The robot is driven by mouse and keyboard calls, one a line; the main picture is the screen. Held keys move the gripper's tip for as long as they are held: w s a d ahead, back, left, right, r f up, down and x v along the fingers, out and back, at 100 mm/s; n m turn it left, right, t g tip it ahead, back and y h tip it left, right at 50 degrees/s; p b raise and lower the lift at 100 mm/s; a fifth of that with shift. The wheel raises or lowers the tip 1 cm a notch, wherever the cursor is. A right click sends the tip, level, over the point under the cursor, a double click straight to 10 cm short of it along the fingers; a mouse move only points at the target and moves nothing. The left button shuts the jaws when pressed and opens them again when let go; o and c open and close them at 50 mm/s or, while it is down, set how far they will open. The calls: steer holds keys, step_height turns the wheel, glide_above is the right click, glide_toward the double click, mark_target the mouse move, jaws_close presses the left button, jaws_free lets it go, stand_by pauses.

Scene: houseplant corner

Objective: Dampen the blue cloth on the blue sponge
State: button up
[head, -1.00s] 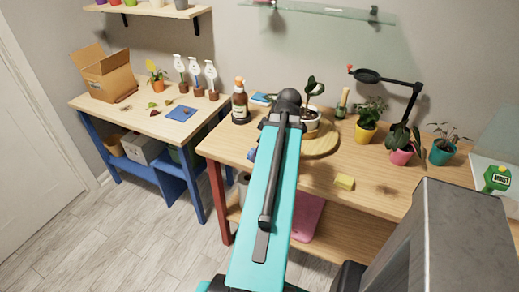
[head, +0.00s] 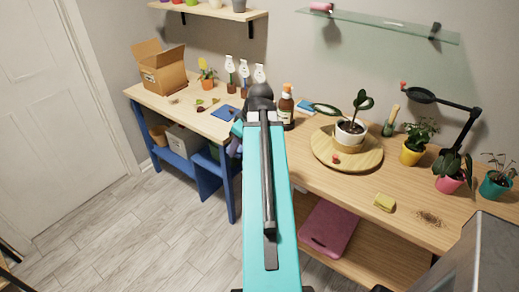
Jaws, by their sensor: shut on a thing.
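My gripper (head: 235,147) shows only in part at the far end of my arm, beside the left end of the wooden bench. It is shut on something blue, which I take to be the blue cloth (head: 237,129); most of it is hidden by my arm. A flat light-blue block, likely the blue sponge (head: 306,107), lies at the back of the bench, right of the brown bottle. My gripper is apart from it, to its left and nearer.
The brown bottle (head: 286,106) and a white-potted plant (head: 350,132) on a round board (head: 322,151) stand close to the blue block. A yellow sponge (head: 385,202) lies near the bench front. A blue mat (head: 224,112) lies on the left table.

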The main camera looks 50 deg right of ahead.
steer(key=w+a+r, duration=0.2)
steer(key=w+a, duration=0.5)
steer(key=a, duration=0.7)
steer(key=w+a+r, duration=0.3)
steer(key=w+a, duration=0.5)
steer(key=a, duration=0.6)
steer(key=w+a+r, duration=0.3)
steer(key=w+a, duration=0.5)
steer(key=a, duration=0.6)
steer(key=shift+w+r+m, duration=0.2)
steer(key=shift+r+m, duration=0.05)
steer(key=shift+m, duration=0.05)
steer(key=shift+s, duration=0.15)
